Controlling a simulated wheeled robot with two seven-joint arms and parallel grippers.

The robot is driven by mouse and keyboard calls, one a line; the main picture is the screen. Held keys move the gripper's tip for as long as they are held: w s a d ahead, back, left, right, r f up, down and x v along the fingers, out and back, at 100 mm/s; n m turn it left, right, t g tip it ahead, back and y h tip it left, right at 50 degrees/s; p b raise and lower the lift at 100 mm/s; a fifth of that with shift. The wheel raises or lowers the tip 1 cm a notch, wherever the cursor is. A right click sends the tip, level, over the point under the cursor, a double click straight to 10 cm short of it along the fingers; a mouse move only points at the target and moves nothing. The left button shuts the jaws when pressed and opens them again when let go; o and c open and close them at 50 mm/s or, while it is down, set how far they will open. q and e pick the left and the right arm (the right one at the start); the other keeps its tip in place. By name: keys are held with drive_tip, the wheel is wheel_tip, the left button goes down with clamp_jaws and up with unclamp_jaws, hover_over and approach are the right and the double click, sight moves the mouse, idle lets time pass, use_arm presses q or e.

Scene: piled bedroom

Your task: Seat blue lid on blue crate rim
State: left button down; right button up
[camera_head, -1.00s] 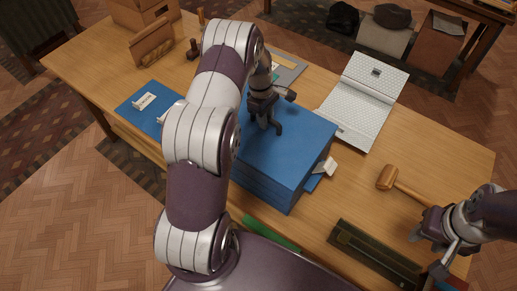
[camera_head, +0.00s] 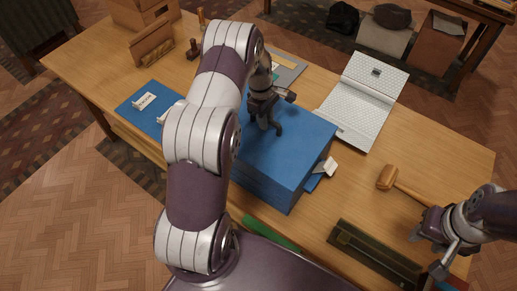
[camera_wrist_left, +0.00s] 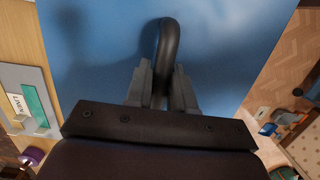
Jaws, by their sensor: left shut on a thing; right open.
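The blue lid (camera_head: 300,147) lies level over the blue crate (camera_head: 268,184) near the middle of the table, and its outline lines up closely with the crate's. My left gripper (camera_head: 265,128) is above the lid, shut on its dark handle. In the left wrist view, the curved black handle (camera_wrist_left: 168,45) stands between the two fingers over the lid's blue top (camera_wrist_left: 95,50). My arm hides the crate's left side, and I cannot tell whether any gap is left along the rim. My right gripper (camera_head: 434,246) is open and empty at the lower right.
A flat blue piece with a white tag (camera_head: 145,101) lies left. Another white-tagged blue piece (camera_head: 318,180) lies against the crate's right side. A white laptop-like panel (camera_head: 365,100), a wooden mallet (camera_head: 388,178) and a dark green tray (camera_head: 373,256) stand right. Bare wood lies between them.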

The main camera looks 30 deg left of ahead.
use_arm(q)
drive_tip(key=shift+f, duration=0.2)
drive_tip(key=shift+r, duration=0.1)
idle(0.6)
drive_tip(key=c, duration=1.1)
unclamp_jaws()
drive_tip(key=shift+r, duration=0.1)
drive_tip(key=shift+a+r+p, duration=0.15)
drive_tip(key=shift+r+p, duration=0.5)
drive_tip(key=shift+r, duration=0.15)
drive_tip(key=shift+a+r+p, duration=0.1)
drive_tip(key=shift+r+p, duration=0.55)
drive_tip(key=shift+r, duration=0.15)
drive_tip(key=o, duration=0.5)
